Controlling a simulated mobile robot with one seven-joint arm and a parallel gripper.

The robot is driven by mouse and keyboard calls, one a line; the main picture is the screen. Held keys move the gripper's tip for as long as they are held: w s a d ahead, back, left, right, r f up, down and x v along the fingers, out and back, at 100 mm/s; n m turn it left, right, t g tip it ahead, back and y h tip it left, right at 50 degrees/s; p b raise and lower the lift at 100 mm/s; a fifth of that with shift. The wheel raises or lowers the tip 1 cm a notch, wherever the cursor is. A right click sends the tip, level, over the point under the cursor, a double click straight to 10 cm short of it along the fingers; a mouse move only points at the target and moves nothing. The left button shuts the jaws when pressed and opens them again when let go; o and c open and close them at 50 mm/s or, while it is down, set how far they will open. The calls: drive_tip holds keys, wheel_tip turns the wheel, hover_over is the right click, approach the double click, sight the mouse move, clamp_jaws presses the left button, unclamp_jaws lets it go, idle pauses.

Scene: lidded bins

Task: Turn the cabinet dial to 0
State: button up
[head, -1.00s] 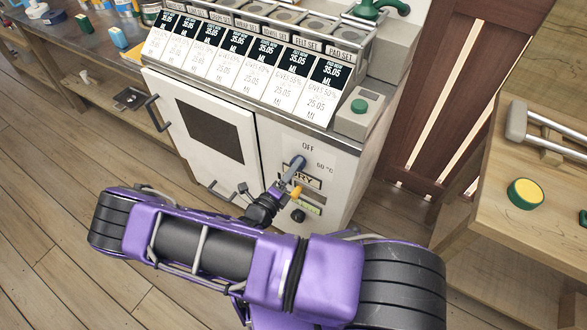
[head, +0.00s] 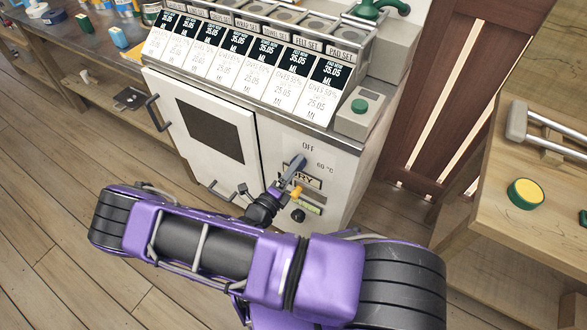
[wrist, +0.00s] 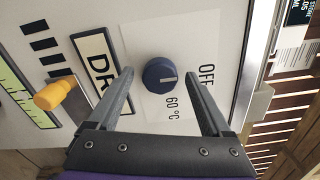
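The cabinet dial (wrist: 160,75) is a round dark blue knob on a white label plate in the wrist view. Its pale mark points right in that view, towards the printed OFF (wrist: 207,75). A 60 °C mark (wrist: 171,108) is printed below the knob there. My gripper (wrist: 160,73) is open, with one finger on each side of the knob and a visible gap to each. In the head view my gripper (head: 287,177) is at the front panel of the white cabinet (head: 325,150), below the OFF print. The fingers partly cover the dial there.
An orange-yellow lever (wrist: 55,96) and a DRY label (wrist: 95,62) lie left of the dial in the wrist view. A black knob (head: 298,215) sits lower on the panel. A box with a green button (head: 360,107) stands on top. A wooden table (head: 530,230) is at right.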

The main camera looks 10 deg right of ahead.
drive_tip(key=v, duration=1.7)
drive_tip(key=shift+s+a+r, duration=0.1)
drive_tip(key=shift+a+r, duration=0.05)
